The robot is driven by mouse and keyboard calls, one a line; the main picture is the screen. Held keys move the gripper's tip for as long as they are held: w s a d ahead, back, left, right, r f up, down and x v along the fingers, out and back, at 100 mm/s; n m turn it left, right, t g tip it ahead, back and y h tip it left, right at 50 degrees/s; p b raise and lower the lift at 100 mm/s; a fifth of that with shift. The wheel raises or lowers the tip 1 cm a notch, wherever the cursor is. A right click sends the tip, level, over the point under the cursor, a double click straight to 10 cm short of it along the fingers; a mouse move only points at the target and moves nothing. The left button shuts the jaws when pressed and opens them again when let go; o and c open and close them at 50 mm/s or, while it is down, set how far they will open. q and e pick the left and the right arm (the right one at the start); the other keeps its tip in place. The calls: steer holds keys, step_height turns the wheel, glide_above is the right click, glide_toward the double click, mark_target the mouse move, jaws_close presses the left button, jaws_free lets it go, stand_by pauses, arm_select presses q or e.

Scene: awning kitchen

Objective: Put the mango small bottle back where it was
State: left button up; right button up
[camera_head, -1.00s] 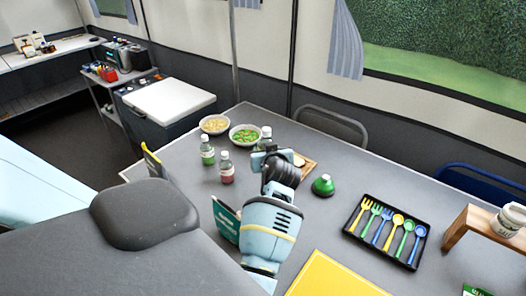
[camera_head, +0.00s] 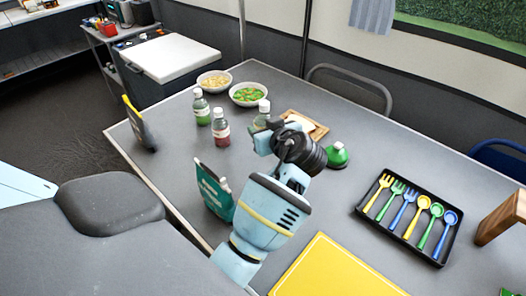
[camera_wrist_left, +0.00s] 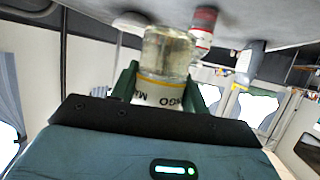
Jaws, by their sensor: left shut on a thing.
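The mango small bottle (camera_wrist_left: 165,55) is between the fingers of my left gripper (camera_wrist_left: 165,90) in the left wrist view. Its white label with "MANGO" shows upside down, and the body is clear with a pale yellowish tint. In the head view the bottle (camera_head: 261,118) shows its white cap behind the left gripper (camera_head: 268,142), which is shut on it. My wrist hides its lower part, so I cannot tell whether it touches the table. A green-labelled bottle (camera_head: 202,112) and a red-labelled bottle (camera_head: 220,130) stand to its left. My right gripper is not in view.
A cutlery tray (camera_head: 447,240), yellow mat (camera_head: 335,272) and teal packet (camera_head: 214,190) are nearer.

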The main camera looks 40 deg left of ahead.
arm_select(q)
step_height(320, 180, down, 5)
steer(key=shift+r, duration=0.1)
steer(key=shift+f, duration=1.9)
steer(key=shift+f+b, duration=0.1)
steer(key=shift+b, duration=0.25)
steer(key=o, duration=1)
